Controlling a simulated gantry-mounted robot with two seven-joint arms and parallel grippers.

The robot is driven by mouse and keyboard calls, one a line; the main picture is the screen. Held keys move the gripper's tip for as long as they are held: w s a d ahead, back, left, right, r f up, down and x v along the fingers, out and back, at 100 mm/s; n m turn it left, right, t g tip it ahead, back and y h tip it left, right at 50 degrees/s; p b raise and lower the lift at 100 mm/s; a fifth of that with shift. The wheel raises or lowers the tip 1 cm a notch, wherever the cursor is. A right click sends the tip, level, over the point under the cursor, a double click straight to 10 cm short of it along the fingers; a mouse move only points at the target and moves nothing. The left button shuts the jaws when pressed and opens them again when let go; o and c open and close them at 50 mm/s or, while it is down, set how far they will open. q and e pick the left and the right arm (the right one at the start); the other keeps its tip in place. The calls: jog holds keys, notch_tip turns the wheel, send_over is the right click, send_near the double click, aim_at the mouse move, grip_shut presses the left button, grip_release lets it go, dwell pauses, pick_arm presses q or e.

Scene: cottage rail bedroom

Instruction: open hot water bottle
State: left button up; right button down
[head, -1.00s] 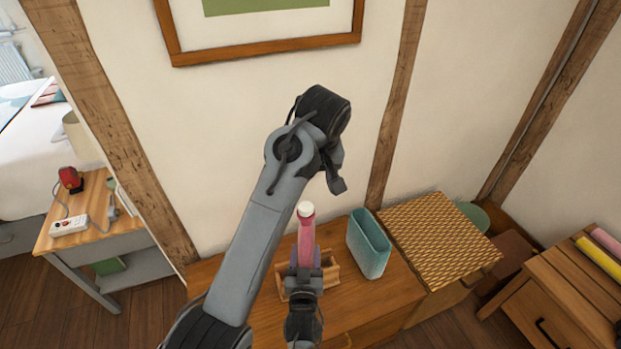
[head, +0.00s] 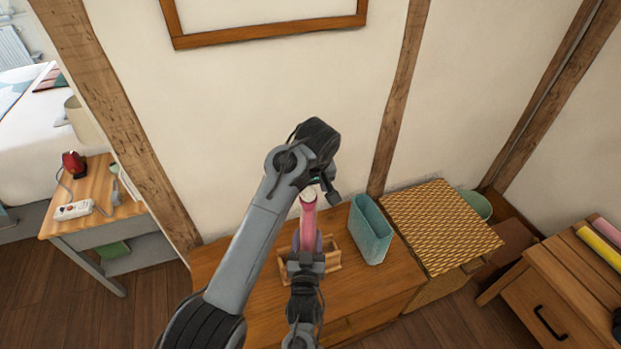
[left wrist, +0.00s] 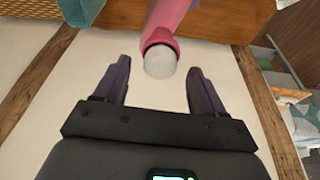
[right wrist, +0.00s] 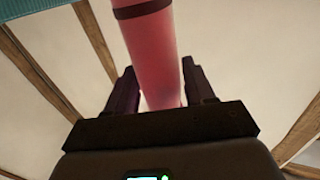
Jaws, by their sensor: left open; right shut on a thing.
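The hot water bottle (head: 308,218) is pink and stands upright with a white cap (head: 308,194) on top. My right gripper (head: 306,258) is shut on the bottle's body from the front. In the right wrist view, the pink body (right wrist: 152,55) sits between its fingers. My left gripper (head: 322,190) is open at the cap, beside and above it. In the left wrist view, the white cap (left wrist: 160,62) lies between the spread finger tips, with a gap on each side. The bottle's lower end is hidden behind my right gripper.
A small wooden holder (head: 332,262) stands around the bottle's lower part on the wooden cabinet (head: 370,295). A teal bin (head: 369,230) is close on the right, then a woven-topped chest (head: 440,225). The wall (head: 250,120) is behind. A side table (head: 125,215) is at the left.

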pick_arm(q)
jog(key=shift+w+f, duration=0.2)
jog(key=shift+f, duration=0.45)
jog(key=c, duration=1.3)
jog(key=n+y, duration=0.1)
jog(key=n, duration=0.2)
jog(key=shift+d+n, duration=0.15)
jog(key=shift+n, duration=0.15)
jog(key=n+g, duration=0.1)
jog(key=n, duration=0.2)
jog(key=shift+y, duration=0.3)
jog(key=o, duration=1.2)
